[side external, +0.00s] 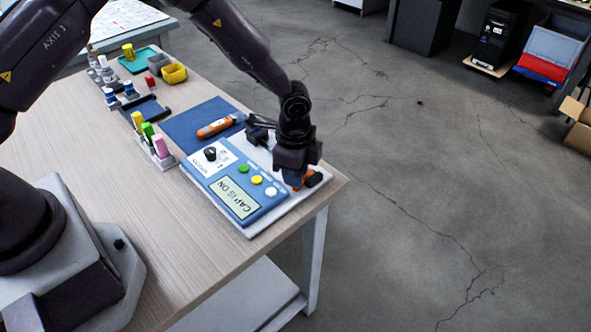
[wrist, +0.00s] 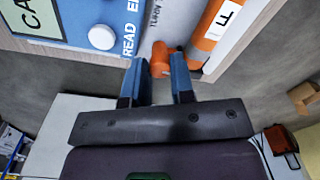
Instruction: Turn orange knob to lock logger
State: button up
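The orange knob (wrist: 160,58) shows in the wrist view between my gripper's two blue fingertips (wrist: 158,62). The fingers are apart, with a gap visible beside the knob; contact is not clear. In the side view my gripper (side external: 291,180) points down at the right end of the logger's white base plate (side external: 290,208) and mostly hides the knob. The blue logger (side external: 205,178) has a display reading "CAP IS ON" (side external: 238,199), a black dial (side external: 210,154) and green, yellow and white buttons. An orange cylinder with a white "F" label (wrist: 222,22) lies right beside the knob.
An orange-handled tool (side external: 215,128) lies on a blue mat (side external: 187,122). Several coloured vials stand in a rack (side external: 160,160) left of the logger. Yellow (side external: 174,73) and grey bins sit farther back. The table's right edge is close to my gripper.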

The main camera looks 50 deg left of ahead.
jog(key=o, duration=0.4)
jog(key=shift+r, duration=0.1)
notch_tip(320, 180, up, 13)
jog(key=shift+s+d+f, duration=0.1)
jog(key=shift+s, duration=0.05)
dwell(0.4)
jog(key=s+a+r+n+t, duration=0.1)
jog(key=s+a+r+n, duration=0.2)
jog(key=s+r, duration=0.3)
jog(key=s+a+r+n+t, duration=0.2)
jog(key=s+r+n, duration=0.3)
jog(key=s, duration=0.4)
jog(key=s+a+r+n+t, duration=0.2)
jog(key=s+a+r+n, duration=0.2)
jog(key=s+r, duration=0.3)
jog(key=shift+s+a+r+n, duration=0.1)
jog(key=shift+s+a+n, duration=0.1)
jog(key=shift+s, duration=0.2)
jog(key=shift+s+a+r+n, duration=0.1)
jog(key=shift+s+n, duration=0.1)
jog(key=shift+s, duration=0.2)
